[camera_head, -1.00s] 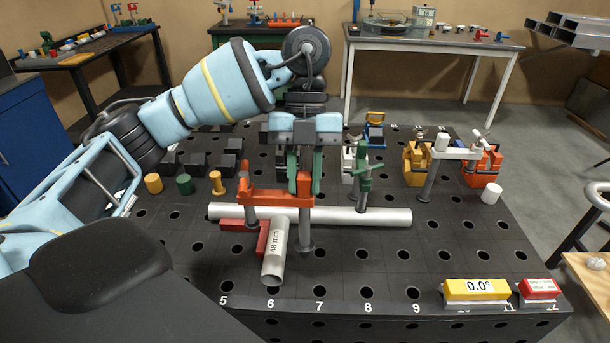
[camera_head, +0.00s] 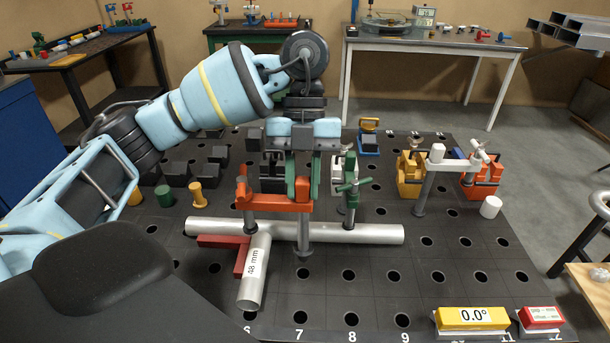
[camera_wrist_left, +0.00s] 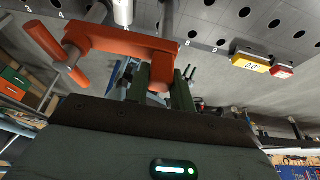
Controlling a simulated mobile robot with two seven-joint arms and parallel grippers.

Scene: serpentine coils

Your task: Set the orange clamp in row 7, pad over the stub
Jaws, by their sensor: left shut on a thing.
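My left gripper (camera_head: 303,185) is shut on the orange clamp (camera_head: 270,204), holding it upright by its right end. The orange clamp and the gripper's fingers (camera_wrist_left: 163,88) also show in the left wrist view. The clamp's post (camera_head: 303,238) hangs down in front of the long silver pipe, roughly in line with row 7; I cannot tell whether its foot is in a hole. The clamp's left end with its spindle is above the stub (camera_head: 254,276), a short pipe marked 48 mm, near its joint with the long pipe (camera_head: 375,234). Pad contact is not clear. My right gripper is out of view.
A green clamp (camera_head: 349,187) stands at the long pipe. A red square (camera_head: 240,258) lies in the corner left of the stub. White, yellow and orange clamps stand at the right. A yellow angle display (camera_head: 472,317) is at the front right. Holes around row 8 are clear.

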